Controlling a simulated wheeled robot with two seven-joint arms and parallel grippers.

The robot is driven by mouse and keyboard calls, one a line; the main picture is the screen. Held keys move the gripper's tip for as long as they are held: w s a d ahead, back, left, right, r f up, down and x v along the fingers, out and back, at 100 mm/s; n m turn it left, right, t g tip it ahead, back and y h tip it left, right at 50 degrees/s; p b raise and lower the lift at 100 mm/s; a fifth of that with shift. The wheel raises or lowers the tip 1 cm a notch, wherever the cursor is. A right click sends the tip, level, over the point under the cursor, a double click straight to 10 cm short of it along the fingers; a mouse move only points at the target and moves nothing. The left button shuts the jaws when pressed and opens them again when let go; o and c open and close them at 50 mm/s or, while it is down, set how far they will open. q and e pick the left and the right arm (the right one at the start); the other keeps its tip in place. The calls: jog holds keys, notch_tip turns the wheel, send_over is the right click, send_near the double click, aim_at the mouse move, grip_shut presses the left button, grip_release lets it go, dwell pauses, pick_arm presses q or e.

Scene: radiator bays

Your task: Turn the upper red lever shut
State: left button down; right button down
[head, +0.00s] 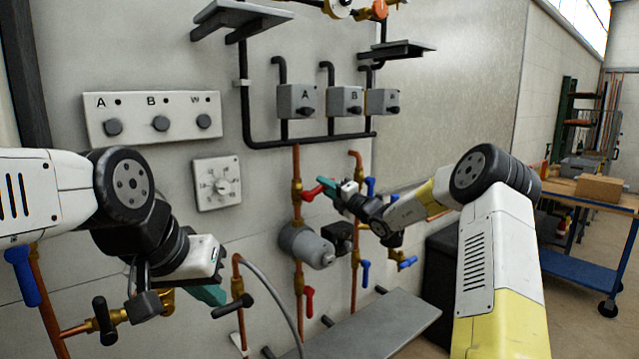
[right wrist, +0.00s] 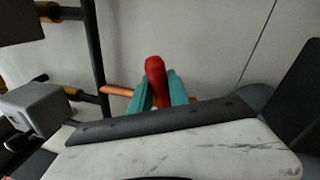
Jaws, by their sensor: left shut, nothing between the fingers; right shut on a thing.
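The upper red lever (head: 312,192) is on the copper pipe in the middle of the head view, sticking out to the right and slightly up from its brass valve (head: 296,193). My right gripper (head: 326,186) is shut on it with teal fingers. In the right wrist view the red lever (right wrist: 156,80) stands up between the two teal fingers (right wrist: 157,92); its base is hidden. My left gripper (head: 211,295) is shut and empty at the lower left, in front of the wall and apart from the red levers.
A lower red lever (head: 309,302) hangs down on the same pipe below a grey pump (head: 305,246). Blue levers (head: 365,272) are on the pipe to the right. A grey shelf (head: 375,325) juts out below. A black-handled valve (head: 232,307) is beside my left gripper.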

jog(key=shift+w+d+f+m+t+h, duration=0.15)
jog(key=shift+f+m, duration=0.25)
jog(key=shift+m, duration=0.4)
jog(key=shift+s+f+m+t+h, duration=0.1)
jog(key=shift+f+m+t+h, duration=0.15)
jog(key=shift+f+m, duration=0.4)
jog(key=shift+w+d+f+m+t+h, duration=0.1)
jog(key=shift+f+m+h, duration=0.1)
jog(key=shift+m, duration=0.75)
jog(key=shift+f, duration=0.1)
jog(key=c, duration=1.3)
grip_release()
jog(key=shift+o, duration=0.2)
jog(key=v, duration=0.7)
jog(key=shift+s+d, duration=0.2)
jog(key=shift+s, duration=0.15)
